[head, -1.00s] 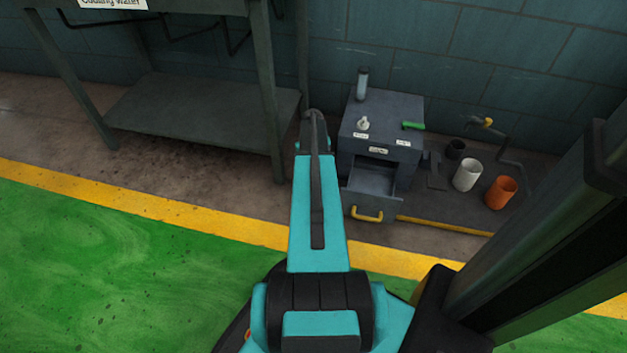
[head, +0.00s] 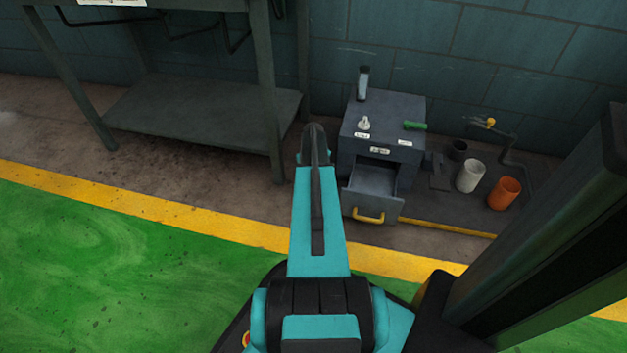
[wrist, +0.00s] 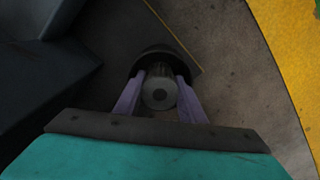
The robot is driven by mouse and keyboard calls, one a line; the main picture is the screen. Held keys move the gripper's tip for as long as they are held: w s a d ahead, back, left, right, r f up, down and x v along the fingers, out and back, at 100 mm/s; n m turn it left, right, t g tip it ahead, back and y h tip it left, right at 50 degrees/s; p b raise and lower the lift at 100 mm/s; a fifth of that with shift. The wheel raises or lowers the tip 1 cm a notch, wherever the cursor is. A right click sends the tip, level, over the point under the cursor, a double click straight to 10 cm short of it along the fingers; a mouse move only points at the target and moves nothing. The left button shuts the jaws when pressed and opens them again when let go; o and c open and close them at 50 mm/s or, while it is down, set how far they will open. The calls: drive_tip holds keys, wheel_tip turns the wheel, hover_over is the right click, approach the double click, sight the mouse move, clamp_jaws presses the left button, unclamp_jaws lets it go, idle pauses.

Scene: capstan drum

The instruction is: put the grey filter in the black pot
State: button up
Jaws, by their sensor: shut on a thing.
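My gripper (wrist: 160,100) shows in the wrist view with its two purple fingers closed on the sides of a grey cylinder, the grey filter (wrist: 158,92). Its round end, with a dark centre, faces the camera. A dark rounded shape lies just beyond it; I cannot tell what it is. In the head view my arm hides the gripper and the filter. The black pot (head: 457,151) stands on the floor right of the grey cabinet, behind the white pot. It is well to the right of my arm.
The grey cabinet (head: 407,110) has an open drawer (head: 372,183) with a yellow handle. A green-handled thing (head: 415,125), a small pale part (head: 364,123) and an upright cylinder (head: 363,83) are on top. White (head: 470,176) and orange (head: 504,194) pots stand right. A bench (head: 200,110) is left.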

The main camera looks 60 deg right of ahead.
drive_tip(key=shift+f, duration=0.25)
drive_tip(key=o, duration=0.8)
drive_tip(key=shift+r, duration=0.15)
wheel_tip(320, 180, up, 12)
drive_tip(key=p, duration=0.5)
idle(0.6)
